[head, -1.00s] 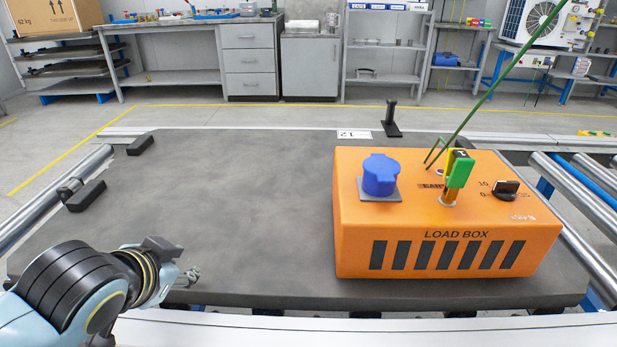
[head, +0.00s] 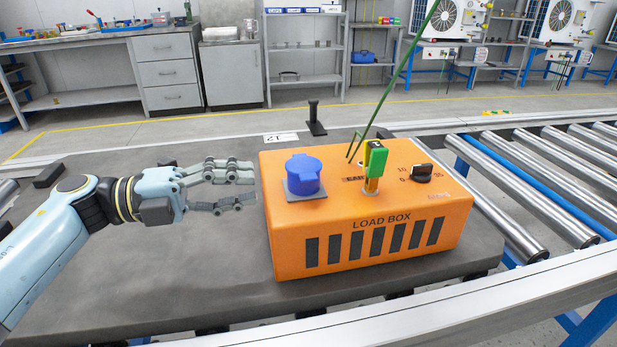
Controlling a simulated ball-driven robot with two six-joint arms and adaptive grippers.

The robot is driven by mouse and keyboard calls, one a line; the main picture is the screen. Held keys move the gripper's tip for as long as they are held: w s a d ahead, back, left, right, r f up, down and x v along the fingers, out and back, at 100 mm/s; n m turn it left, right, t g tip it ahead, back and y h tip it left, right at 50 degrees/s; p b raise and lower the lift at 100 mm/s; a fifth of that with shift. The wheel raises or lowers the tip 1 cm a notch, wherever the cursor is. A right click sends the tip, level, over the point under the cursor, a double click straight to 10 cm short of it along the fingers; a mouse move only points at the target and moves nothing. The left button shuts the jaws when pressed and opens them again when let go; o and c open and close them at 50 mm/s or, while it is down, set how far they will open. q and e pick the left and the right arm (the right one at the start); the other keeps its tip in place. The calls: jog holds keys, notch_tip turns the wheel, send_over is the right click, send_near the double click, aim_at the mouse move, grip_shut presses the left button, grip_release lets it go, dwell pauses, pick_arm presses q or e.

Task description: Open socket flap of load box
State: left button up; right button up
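The orange load box (head: 365,215) stands on a dark grey board, with black slots and the words LOAD BOX on its front. The blue socket flap (head: 303,175) covers the socket on the left of the box's top; it looks closed. My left gripper (head: 250,188) is open, its fingers apart and pointing right at the box's left side, just left of the flap. Nothing is between the fingers. Whether a fingertip touches the box is hard to tell. My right gripper is not in view.
A green-and-yellow plug part (head: 376,160) with a green cable and a black knob (head: 423,173) are on the box top. A black post (head: 315,120) stands behind. Rollers (head: 500,195) lie to the right.

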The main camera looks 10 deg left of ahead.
aim_at(309, 177)
pick_arm(q)
jog(key=x, duration=1)
jog(key=shift+d, duration=0.2)
grip_shut()
